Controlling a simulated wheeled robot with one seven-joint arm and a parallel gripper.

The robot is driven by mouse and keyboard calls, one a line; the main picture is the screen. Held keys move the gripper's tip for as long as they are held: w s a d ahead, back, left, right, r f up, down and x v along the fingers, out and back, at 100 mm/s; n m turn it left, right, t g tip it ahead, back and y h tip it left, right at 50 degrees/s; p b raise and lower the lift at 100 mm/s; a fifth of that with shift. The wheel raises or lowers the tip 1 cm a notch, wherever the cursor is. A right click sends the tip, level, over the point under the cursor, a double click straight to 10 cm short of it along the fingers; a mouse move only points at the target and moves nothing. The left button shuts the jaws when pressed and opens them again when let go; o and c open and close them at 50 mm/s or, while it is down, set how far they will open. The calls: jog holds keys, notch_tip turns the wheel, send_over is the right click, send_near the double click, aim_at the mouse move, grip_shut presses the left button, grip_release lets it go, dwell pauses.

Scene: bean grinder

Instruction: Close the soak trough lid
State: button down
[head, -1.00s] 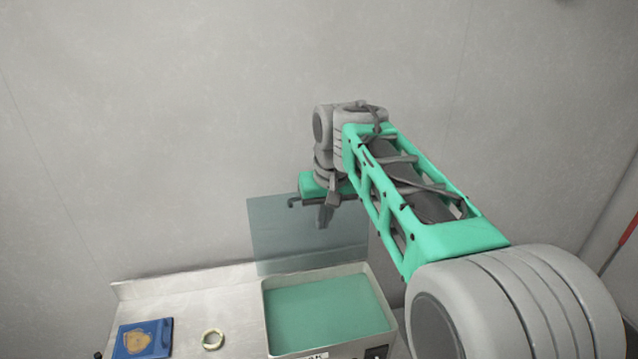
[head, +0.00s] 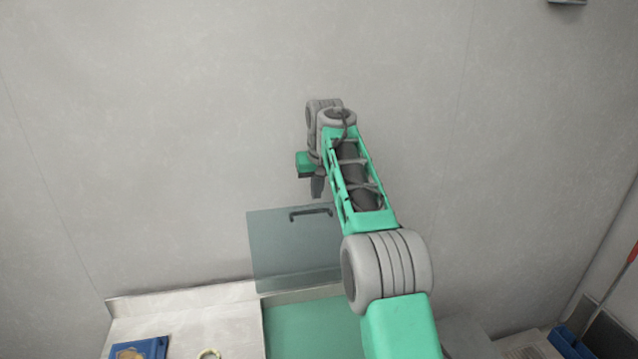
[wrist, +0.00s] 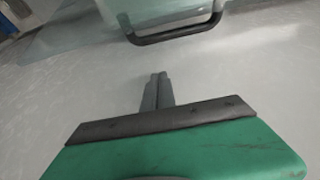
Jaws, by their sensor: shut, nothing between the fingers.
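The soak trough lid (head: 285,255) is a translucent grey panel standing raised, nearly upright, at the back of the trough. Its dark bar handle (head: 311,213) is near the top edge. The soak trough (head: 305,325) below is open and shows a green surface; my arm hides its right part. My gripper (head: 317,193) is shut and empty, just above the lid's top edge in the head view. In the wrist view the shut fingertips (wrist: 158,77) are apart from the handle (wrist: 175,38), which lies beyond them at the top of the picture.
A pale counter (head: 190,325) runs left of the trough. A blue block (head: 140,348) and a pale ring (head: 209,354) sit on it, cut by the frame edge. A plain wall stands behind. A blue bin (head: 570,345) is at the lower right.

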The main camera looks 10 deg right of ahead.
jog(key=shift+s+f+b, duration=0.25)
jog(key=shift+s, duration=0.7)
jog(key=shift+s+f+b, duration=0.2)
jog(key=shift+s+b, duration=0.05)
jog(key=shift+s, duration=0.65)
jog(key=shift+s+d+b, duration=0.1)
jog(key=shift+d+b, duration=0.1)
jog(key=shift+b, duration=0.1)
